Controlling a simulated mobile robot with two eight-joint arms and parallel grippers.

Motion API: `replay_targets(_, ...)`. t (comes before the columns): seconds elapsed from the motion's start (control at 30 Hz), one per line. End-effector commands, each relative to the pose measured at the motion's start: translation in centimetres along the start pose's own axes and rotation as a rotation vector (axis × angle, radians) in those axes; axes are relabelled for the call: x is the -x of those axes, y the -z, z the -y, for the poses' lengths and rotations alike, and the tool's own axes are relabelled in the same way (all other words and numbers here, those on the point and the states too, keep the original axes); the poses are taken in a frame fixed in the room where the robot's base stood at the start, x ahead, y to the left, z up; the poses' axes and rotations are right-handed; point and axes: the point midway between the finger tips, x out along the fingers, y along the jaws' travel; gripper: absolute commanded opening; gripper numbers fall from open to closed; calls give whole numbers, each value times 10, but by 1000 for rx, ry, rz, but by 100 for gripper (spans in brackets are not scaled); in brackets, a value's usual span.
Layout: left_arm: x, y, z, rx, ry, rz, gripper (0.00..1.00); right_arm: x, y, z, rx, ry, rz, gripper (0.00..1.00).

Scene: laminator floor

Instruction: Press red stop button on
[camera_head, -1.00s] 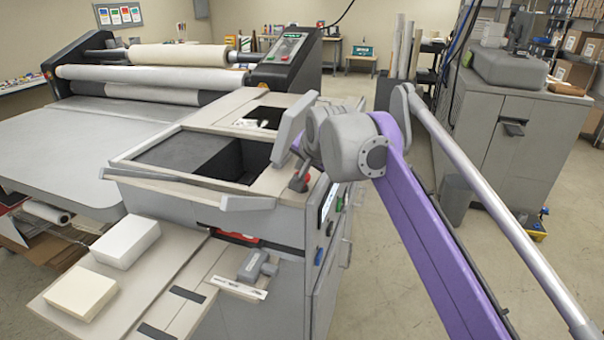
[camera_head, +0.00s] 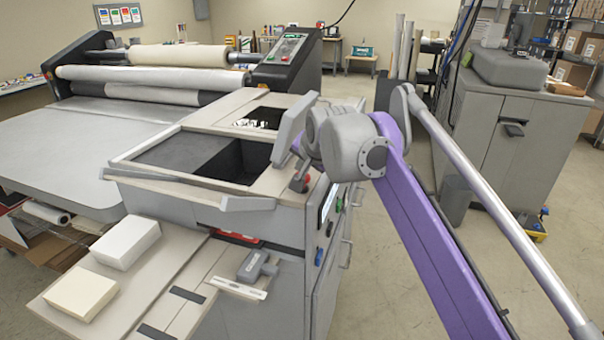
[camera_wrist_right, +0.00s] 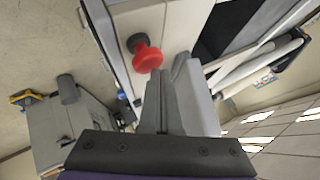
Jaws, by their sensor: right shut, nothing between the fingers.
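The red stop button (camera_wrist_right: 147,58) is a round red mushroom head on a dark collar. In the right wrist view it stands up from the pale cabinet top, just left of my right gripper's fingers (camera_wrist_right: 168,88). The fingers are together with nothing between them, and they look apart from the button. My left gripper is in neither view.
The cabinet (camera_head: 262,222) has an open dark recess left of the button. Its right side carries small coloured controls (camera_head: 329,228). The laminator's rollers (camera_head: 155,77) are behind at the left. A grey cabinet (camera_head: 500,135) stands at the right, with open floor between.

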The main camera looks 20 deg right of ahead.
Motion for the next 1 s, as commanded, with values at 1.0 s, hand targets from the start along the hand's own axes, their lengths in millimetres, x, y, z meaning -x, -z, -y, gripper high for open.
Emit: replay_targets(1.0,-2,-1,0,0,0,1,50,-7,-5,-5,0,-1,1,0)
